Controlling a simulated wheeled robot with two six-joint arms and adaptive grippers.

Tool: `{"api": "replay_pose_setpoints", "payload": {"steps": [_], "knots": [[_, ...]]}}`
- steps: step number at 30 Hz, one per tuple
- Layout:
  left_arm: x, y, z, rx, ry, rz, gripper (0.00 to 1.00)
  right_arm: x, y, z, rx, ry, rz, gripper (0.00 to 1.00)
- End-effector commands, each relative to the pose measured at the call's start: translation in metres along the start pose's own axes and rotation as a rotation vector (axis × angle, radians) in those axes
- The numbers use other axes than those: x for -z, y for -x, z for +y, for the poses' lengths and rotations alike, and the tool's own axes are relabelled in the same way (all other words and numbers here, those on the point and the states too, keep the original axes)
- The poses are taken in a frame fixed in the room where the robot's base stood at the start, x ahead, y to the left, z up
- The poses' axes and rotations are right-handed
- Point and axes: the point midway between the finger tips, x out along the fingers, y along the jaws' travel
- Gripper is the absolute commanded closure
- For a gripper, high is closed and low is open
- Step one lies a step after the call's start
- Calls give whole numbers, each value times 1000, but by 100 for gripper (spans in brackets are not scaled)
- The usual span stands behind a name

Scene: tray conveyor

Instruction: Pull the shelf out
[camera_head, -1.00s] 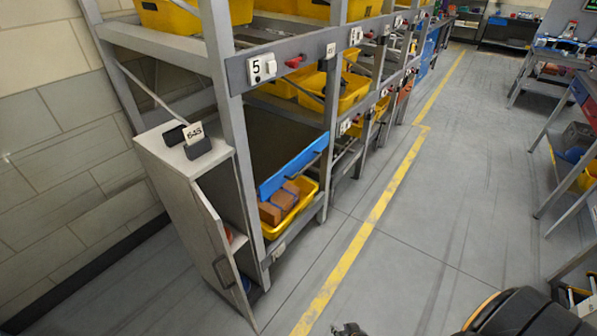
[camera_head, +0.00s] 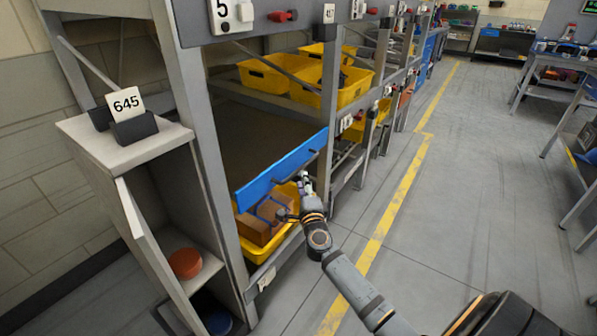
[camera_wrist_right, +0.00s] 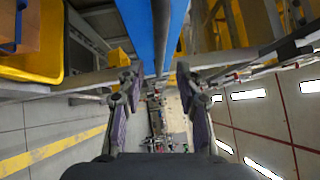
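The shelf is a dark board (camera_head: 255,130) with a blue front panel (camera_head: 283,167) in the grey rack. A thin dark handle shows along the panel's front. My right gripper (camera_head: 305,183) is just in front of the lower right part of the panel. In the right wrist view my right gripper (camera_wrist_right: 159,78) has its two fingers apart, with nothing seen held between them. The blue panel (camera_wrist_right: 145,30) runs ahead of the fingertips there; whether they touch the handle I cannot tell. My left gripper is not in view.
A yellow bin (camera_head: 258,250) with a brown box (camera_head: 262,222) sits below the shelf. Yellow bins (camera_head: 328,85) fill the rack beyond.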

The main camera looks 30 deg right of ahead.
Motion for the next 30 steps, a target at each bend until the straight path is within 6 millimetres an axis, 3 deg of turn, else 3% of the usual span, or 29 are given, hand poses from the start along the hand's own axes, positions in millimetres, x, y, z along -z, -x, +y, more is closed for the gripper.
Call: {"api": "replay_pose_setpoints", "payload": {"steps": [3,9,20,28,30], "knots": [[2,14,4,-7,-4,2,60,0,-27,2,3,-1,1,64],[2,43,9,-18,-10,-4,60,1,-59,2,1,1,1,64],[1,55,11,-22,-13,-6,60,0,-68,1,-1,2,-1,64],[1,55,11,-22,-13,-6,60,0,-68,1,-1,2,0,97],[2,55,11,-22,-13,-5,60,0,-68,1,-1,2,0,100]]}}
